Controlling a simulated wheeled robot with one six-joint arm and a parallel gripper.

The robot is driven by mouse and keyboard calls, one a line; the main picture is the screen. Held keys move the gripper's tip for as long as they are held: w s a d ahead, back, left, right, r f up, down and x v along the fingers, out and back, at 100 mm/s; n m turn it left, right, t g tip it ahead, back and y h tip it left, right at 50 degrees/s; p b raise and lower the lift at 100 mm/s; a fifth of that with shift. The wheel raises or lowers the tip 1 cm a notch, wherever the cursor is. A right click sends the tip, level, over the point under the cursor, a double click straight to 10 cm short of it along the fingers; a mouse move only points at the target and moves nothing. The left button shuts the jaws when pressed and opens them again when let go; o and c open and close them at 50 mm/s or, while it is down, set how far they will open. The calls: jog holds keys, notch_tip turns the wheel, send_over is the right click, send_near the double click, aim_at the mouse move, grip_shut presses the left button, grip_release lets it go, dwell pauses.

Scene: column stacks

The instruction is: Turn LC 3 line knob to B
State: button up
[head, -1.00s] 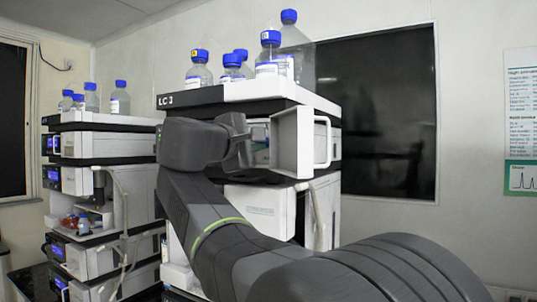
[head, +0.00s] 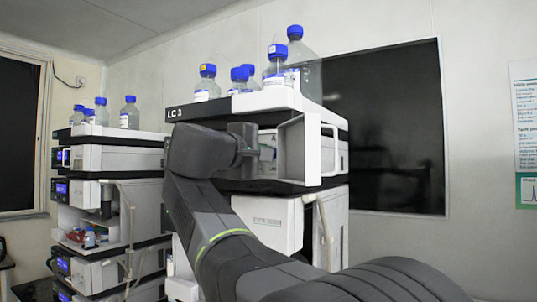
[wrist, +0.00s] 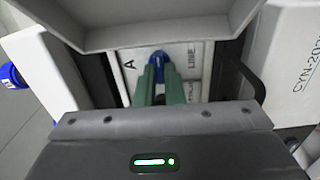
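The LC 3 stack (head: 270,100) stands in the middle of the head view, its name on the top unit's front edge. My gripper (wrist: 161,72) is at its upper front, beside a white open panel (head: 303,150). In the wrist view the blue knob (wrist: 157,59) sits on a white plate (wrist: 196,78) marked "A" to its left and "LINE" to its right. My two green fingers reach up to the knob with a narrow gap between them. I cannot tell whether they press on it. The knob's lower part is hidden by the fingers, and no B mark shows.
Blue-capped bottles (head: 275,68) stand on top of the LC 3 stack. The white panel stands out close to my gripper, and its edge (wrist: 160,38) crosses the top of the wrist view. Another instrument stack (head: 100,160) stands to the left. A dark window (head: 385,130) is behind.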

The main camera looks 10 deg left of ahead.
jog(key=o, duration=0.4)
jog(key=b+v, duration=0.2)
jog(key=v, duration=1.1)
jog(key=shift+s, duration=0.4)
jog(key=shift+w, duration=0.1)
jog(key=p+x, duration=0.2)
jog(key=x, duration=1.1)
jog(key=shift+w, duration=0.3)
